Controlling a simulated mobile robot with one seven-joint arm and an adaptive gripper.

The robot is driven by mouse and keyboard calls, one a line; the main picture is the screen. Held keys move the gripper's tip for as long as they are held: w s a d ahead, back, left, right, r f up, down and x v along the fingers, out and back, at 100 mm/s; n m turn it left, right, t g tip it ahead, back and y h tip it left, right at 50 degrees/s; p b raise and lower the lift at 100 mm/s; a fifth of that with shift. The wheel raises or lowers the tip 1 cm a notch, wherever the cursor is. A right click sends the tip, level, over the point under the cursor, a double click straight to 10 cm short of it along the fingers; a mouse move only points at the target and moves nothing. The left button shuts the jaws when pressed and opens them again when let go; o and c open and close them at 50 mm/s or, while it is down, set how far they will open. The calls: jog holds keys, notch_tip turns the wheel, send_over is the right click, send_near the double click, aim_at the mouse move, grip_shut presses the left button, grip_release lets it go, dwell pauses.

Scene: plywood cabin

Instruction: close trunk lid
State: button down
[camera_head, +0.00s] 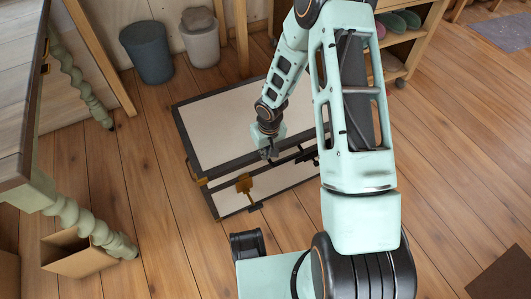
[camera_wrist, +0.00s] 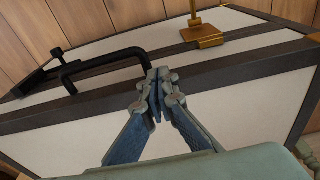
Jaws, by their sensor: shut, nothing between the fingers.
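The trunk (camera_head: 222,125) has cream panels with dark edging and stands on the floor in the middle of the head view. Its lid (camera_head: 215,105) lies over the body and looks down or nearly so; I cannot tell if a small gap remains. A brass latch (camera_head: 244,185) is on the front; it also shows in the wrist view (camera_wrist: 203,36). A black handle (camera_wrist: 100,62) is left of my gripper in the wrist view. My gripper (camera_head: 268,153) is shut and empty, with its tips (camera_wrist: 158,78) at the dark edging. Contact is unclear.
A dark bin (camera_head: 148,52) and a pale bin (camera_head: 200,40) stand by the wall behind the trunk. A table with twisted legs (camera_head: 85,222) and an open cardboard box (camera_head: 80,255) are on the left. A shoe shelf (camera_head: 400,45) is back right. Floor right of the trunk is clear.

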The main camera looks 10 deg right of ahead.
jog(key=shift+s+f, duration=0.15)
jog(key=shift+f, duration=0.05)
jog(key=s+r+p, duration=0.2)
jog(key=r+p, duration=0.1)
jog(key=r, duration=0.3)
jog(key=s+d+r+p, duration=0.1)
jog(key=s+r+p, duration=0.1)
jog(key=r, duration=0.5)
jog(key=shift+s+d+p, duration=0.15)
jog(key=shift+d+p, duration=0.1)
jog(key=shift+p, duration=0.5)
jog(key=shift+r, duration=0.1)
